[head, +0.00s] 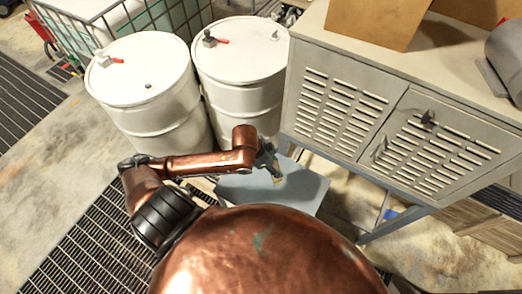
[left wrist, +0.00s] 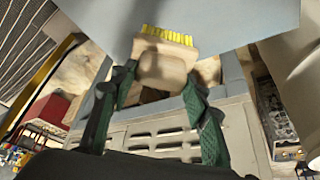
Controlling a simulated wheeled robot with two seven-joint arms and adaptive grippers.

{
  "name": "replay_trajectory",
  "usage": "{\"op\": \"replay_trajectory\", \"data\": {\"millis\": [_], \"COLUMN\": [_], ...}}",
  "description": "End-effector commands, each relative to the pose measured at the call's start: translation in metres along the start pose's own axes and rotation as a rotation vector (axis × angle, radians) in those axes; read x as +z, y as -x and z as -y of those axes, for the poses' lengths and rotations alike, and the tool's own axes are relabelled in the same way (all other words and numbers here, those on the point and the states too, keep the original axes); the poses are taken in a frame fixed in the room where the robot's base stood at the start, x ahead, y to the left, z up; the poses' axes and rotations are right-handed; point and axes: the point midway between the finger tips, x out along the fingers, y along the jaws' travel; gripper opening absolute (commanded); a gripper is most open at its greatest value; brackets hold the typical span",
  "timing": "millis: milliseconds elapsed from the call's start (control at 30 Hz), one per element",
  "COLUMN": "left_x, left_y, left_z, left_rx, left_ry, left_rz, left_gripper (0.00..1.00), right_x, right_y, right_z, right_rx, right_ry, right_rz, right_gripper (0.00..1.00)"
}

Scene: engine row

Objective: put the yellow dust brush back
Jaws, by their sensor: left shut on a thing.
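The dust brush has a pale wooden body (left wrist: 162,70) and short yellow bristles (left wrist: 167,36) in the left wrist view. My left gripper (left wrist: 158,78) is shut on the wooden body, with one green finger on each side. In the head view the left gripper (head: 267,161) is at the end of my copper arm, and the small brush (head: 277,178) shows just past it, over a blue-grey flat surface (head: 302,194). The bristles overlap this surface (left wrist: 235,18) in the left wrist view; I cannot tell whether they touch it. My right gripper is not in view.
Two white drums (head: 148,85) (head: 240,60) stand beyond the arm. A grey louvred cabinet (head: 400,115) on a blue-grey frame stands to the right, close to the gripper. A wire crate (head: 130,20) is at the back left. Floor grating (head: 85,235) lies at the left.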

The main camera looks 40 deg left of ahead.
Motion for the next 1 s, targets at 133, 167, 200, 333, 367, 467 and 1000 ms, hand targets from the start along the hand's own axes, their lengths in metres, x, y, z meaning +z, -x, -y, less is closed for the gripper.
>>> {"op": "replay_trajectory", "data": {"millis": [133,167,200,333,367,467,1000], "left_x": [0.01,0.011,0.014,0.024,0.026,0.035,0.074], "left_y": [0.012,0.012,0.011,0.003,0.001,-0.006,-0.061], "left_z": [0.01,0.013,0.018,0.043,0.05,0.073,0.14], "left_rx": [-0.003,-0.003,-0.003,-0.004,-0.004,-0.003,-0.002], "left_ry": [0.014,0.016,0.018,0.02,0.02,0.02,0.011], "left_rz": [0.032,0.035,0.038,0.039,0.038,0.038,0.032], "left_gripper": [0.24,0.24,0.24,0.24,0.24,0.24,0.24], "right_x": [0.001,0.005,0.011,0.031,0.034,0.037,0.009], "right_y": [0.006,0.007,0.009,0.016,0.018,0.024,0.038], "right_z": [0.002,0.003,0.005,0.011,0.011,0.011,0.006], "right_rx": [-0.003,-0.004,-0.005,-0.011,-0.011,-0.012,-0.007], "right_ry": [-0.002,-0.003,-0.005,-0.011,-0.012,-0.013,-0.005], "right_rz": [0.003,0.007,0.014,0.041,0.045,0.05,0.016], "right_gripper": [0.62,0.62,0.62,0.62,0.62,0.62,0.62]}}
